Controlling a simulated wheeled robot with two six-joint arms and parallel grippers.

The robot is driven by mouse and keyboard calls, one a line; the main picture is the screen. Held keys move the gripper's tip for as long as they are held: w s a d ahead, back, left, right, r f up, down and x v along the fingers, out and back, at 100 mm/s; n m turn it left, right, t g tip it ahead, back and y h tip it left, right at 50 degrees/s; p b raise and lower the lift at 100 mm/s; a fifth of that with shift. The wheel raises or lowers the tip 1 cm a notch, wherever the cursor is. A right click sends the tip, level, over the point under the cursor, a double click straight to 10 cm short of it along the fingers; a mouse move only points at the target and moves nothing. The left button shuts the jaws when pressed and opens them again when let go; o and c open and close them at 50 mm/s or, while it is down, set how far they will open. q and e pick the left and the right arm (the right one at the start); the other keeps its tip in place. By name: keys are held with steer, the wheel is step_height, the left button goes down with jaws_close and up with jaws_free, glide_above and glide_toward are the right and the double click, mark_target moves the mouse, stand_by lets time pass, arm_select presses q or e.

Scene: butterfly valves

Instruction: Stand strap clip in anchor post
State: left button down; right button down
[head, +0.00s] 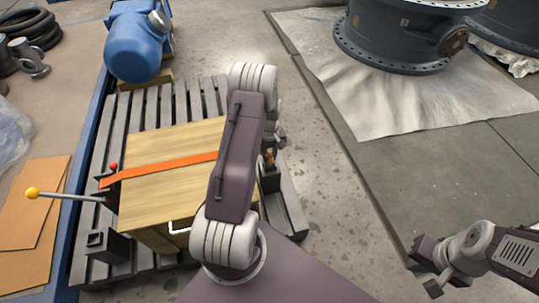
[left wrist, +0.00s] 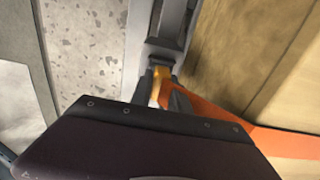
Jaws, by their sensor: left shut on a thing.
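The strap clip (head: 269,160) is a small amber piece directly above the dark anchor post (head: 270,181), at the pallet's right side. In the head view I cannot tell whether it is seated or just above. My left gripper (left wrist: 163,93) is shut on the clip, which shows yellow-orange (left wrist: 156,86) in the left wrist view. The orange strap (head: 165,166) runs across the wooden crate (head: 155,200) and passes behind my left arm. It also shows at lower right in the left wrist view (left wrist: 275,141). My right gripper (head: 428,268) is far off at lower right; its jaw gap is unclear.
The crate stands on a grey slatted pallet (head: 90,262). A lever with a yellow knob (head: 33,193) sticks out at its left. An empty dark socket (head: 105,244) is at front left. A blue motor (head: 136,45) stands behind. Bare floor (head: 325,170) lies to the right.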

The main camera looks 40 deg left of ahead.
arm_select(q)
steer(key=shift+f, duration=0.6)
stand_by(0.4)
steer(key=c, duration=1.2)
jaws_free()
steer(key=shift+o, duration=0.2)
step_height(320, 180, up, 9)
steer(key=p, duration=0.4)
steer(key=shift+r+p, duration=0.1)
steer(key=shift+p, duration=0.3)
steer(key=shift+d, duration=0.1)
